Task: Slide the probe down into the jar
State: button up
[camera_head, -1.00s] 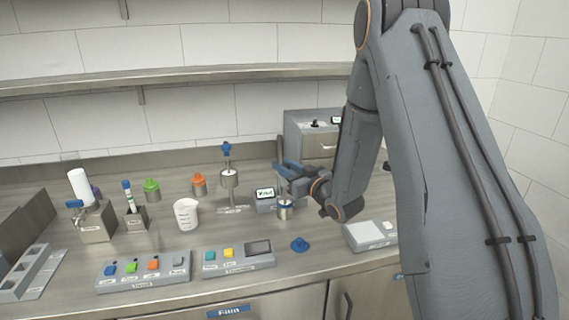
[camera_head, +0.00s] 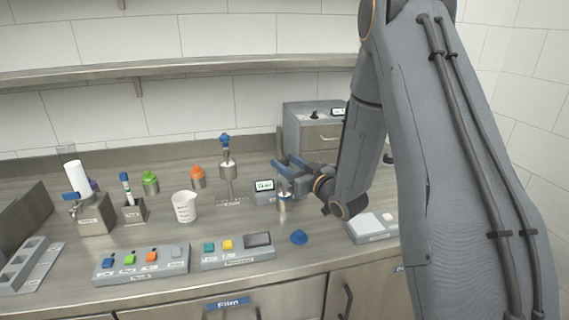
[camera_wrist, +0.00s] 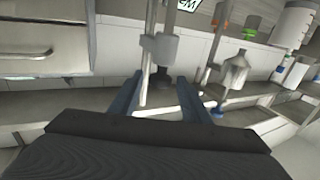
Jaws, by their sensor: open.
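A small steel jar (camera_head: 284,204) stands on the counter right of the meter (camera_head: 264,190) with a lit screen. A narrow upright piece, which looks like the probe (camera_head: 285,186), rises at the jar's mouth; how deep it sits I cannot tell. My gripper (camera_head: 285,166) is above and behind the jar, with its blue fingers apart. In the wrist view, which is upside down, the open fingers (camera_wrist: 160,98) flank a grey block (camera_wrist: 160,48) on a thin rod with a dark round end. They do not clearly touch it.
A blue lid (camera_head: 299,237) lies in front of the jar. Button panels (camera_head: 237,249) line the counter's front, and a scale (camera_head: 372,227) stands at right. A grey cabinet (camera_head: 312,135) is behind my gripper.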

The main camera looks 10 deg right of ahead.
jog(key=b+v, duration=0.1)
jog(key=v, duration=0.5)
jog(key=shift+s+b, duration=0.25)
jog(key=shift+b, duration=0.05)
jog(key=shift+d, duration=0.1)
jog(key=s+d+f+m+g+h, duration=0.1)
jog(key=s+f+m+g+h, duration=0.2)
jog(key=s+f+g+h, duration=0.5)
jog(key=s+a+g, duration=0.2)
jog(key=s+g, duration=0.1)
jog(key=s, duration=0.6)
jog(key=s+a+r+m+g+y, duration=0.1)
jog(key=s+g, duration=0.3)
jog(key=s, duration=0.6)
jog(key=shift+s+a+g, duration=0.2)
jog(key=shift+a+g, duration=0.1)
jog(key=shift+a, duration=0.2)
jog(key=shift+r, duration=0.1)
